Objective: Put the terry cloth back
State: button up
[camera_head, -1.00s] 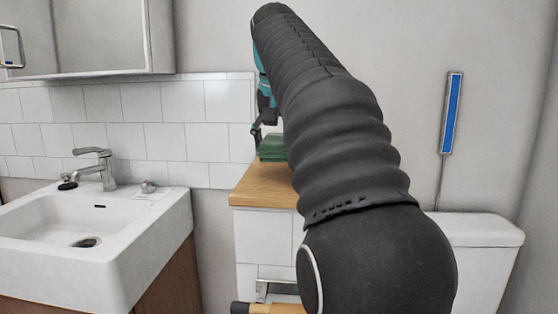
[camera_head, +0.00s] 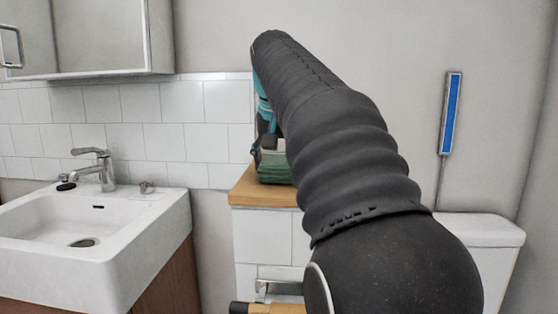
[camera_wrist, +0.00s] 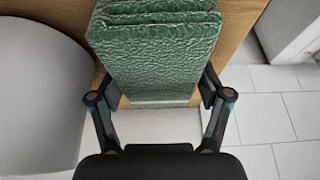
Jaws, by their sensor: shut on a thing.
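The terry cloth is a thick, folded green textured cloth. In the wrist view the terry cloth (camera_wrist: 155,55) lies between the two fingers of my gripper (camera_wrist: 157,90), which is shut on it. In the head view the terry cloth (camera_head: 274,173) shows at the left part of the wooden top (camera_head: 254,192), partly behind my arm. My gripper (camera_head: 262,152) is at the cloth, mostly hidden by my arm. I cannot tell whether the cloth rests on the wood or hangs just above it.
A white sink (camera_head: 120,233) with a chrome tap (camera_head: 103,168) stands at the left. A mirror cabinet (camera_head: 100,38) hangs above it. A white cistern (camera_head: 485,230) is at the right, below a blue wall strip (camera_head: 451,113). A holder (camera_head: 272,287) sits below the wooden top.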

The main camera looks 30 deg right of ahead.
aim_at(276, 161)
jog(key=shift+f, duration=0.2)
jog(key=o, duration=1.1)
jog(key=shift+c, duration=0.2)
jog(key=shift+r, duration=0.2)
jog(key=p+v, duration=0.2)
jog(key=v, duration=1.2)
jog(key=shift+w+r, duration=0.2)
jog(key=shift+w, duration=0.2)
jog(key=shift+d, duration=0.1)
